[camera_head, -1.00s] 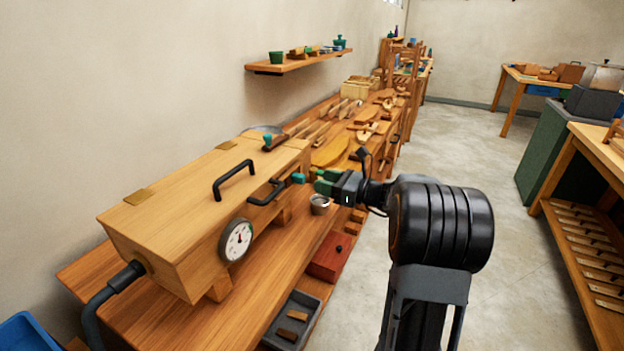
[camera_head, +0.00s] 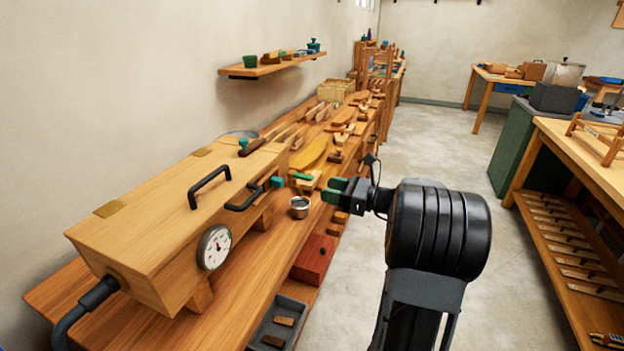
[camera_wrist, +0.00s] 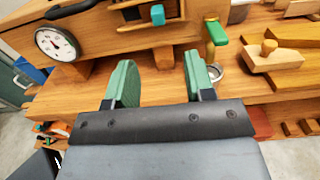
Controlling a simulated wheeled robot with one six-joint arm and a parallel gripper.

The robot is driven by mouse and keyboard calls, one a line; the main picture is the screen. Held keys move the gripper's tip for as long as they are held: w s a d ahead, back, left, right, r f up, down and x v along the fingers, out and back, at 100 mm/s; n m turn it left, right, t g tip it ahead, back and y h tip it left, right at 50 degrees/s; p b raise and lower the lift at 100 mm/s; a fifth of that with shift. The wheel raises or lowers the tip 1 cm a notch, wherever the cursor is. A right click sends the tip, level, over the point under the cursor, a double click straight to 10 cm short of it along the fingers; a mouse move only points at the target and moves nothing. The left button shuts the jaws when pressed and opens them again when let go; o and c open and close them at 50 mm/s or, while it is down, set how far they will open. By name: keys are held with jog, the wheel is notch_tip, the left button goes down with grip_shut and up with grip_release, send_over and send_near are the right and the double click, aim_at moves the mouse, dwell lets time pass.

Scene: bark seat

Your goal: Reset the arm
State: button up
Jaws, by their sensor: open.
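My gripper (camera_head: 333,190) is open and empty, with green finger pads. In the head view it is held out over the bench's front edge, to the right of the wooden steam box, and apart from it. In the wrist view my gripper (camera_wrist: 161,82) has its two fingers spread, with the bench edge and the box's foot seen between and beyond them. Nothing is between the pads. My arm stands in the lower right of the head view.
The wooden box (camera_head: 150,215) with black handles and a dial (camera_head: 214,247) sits on the workbench (camera_head: 240,300). A metal cup (camera_head: 299,207) stands near the bench edge. A red box (camera_head: 314,258) and a grey tray (camera_head: 277,322) lie below. The floor (camera_head: 430,140) beyond is clear.

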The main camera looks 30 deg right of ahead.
jog(key=s+a+f+n+g+h+p, duration=0.2)
jog(key=s+a+f+n+g+h, duration=0.4)
jog(key=s+a+f+n+g, duration=0.5)
jog(key=s+a+r+n+h+p, duration=0.2)
jog(key=s+r+n+h, duration=0.1)
jog(key=n, duration=0.5)
jog(key=s+a+r+n+t+h+p, duration=0.1)
jog(key=s+a+r+n+h+p, duration=0.1)
jog(key=r+n, duration=0.4)
jog(key=s+a+n+h, duration=0.1)
jog(key=s+n, duration=0.1)
jog(key=shift+s+a+n, duration=0.2)
jog(key=shift+s+n, duration=0.1)
